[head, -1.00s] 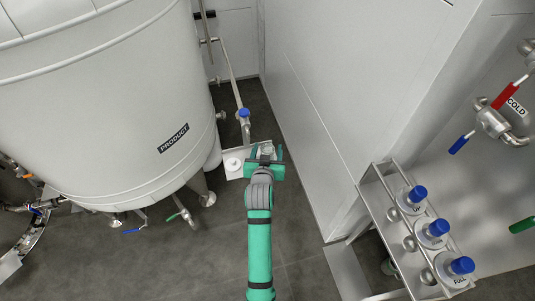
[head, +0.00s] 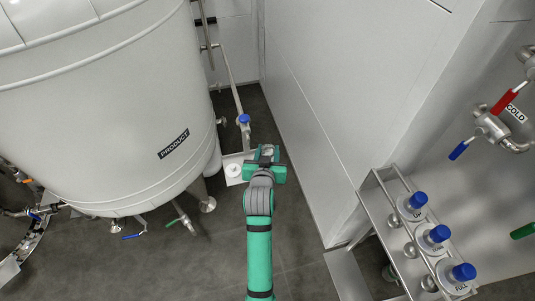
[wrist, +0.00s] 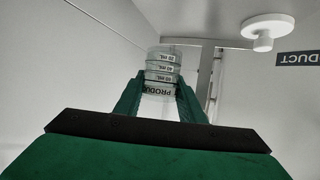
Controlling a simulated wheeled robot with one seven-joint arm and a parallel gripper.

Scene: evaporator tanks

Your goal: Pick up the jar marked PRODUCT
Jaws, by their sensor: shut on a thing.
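The clear jar (wrist: 162,73) has volume marks and a dark band reading "PRODU…"; it sits between my fingers in the wrist view. My gripper (wrist: 160,100) is shut on it, one green finger on each side. In the head view my gripper (head: 265,155) is beside the small white shelf (head: 236,157), at its right end. The jar's top (head: 267,149) shows only as a small pale patch there. Whether the jar touches the shelf cannot be told.
The large tank (head: 110,110) labelled PRODUCT stands left; a tall pale wall (head: 330,120) is close on the right. A white round piece (head: 233,171) sits on the shelf. A pipe with a blue valve (head: 244,119) rises behind.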

